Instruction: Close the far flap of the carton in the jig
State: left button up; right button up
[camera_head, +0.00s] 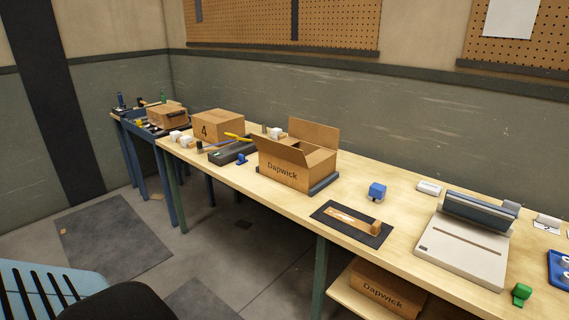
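The open cardboard carton (283,172), marked "Dapwick", sits on a dark grey jig base (325,184) on the long workbench. Its far flap (314,136) stands raised at the back, leaning away from the opening. Another flap (279,149) sticks up along the front left side and slants outward. The top of the carton is open between them; its inside is mostly hidden. Neither of my grippers shows in the head view.
A closed carton (218,126) stands left. A blue chair-like object (40,284) is at lower left.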

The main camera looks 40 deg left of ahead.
aim_at(322, 136)
jog(key=i+j+u, duration=0.45)
jog(key=i+j, duration=0.2)
jog(key=i+j+u, duration=0.45)
jog(key=i+j, duration=0.15)
jog(key=i, duration=0.2)
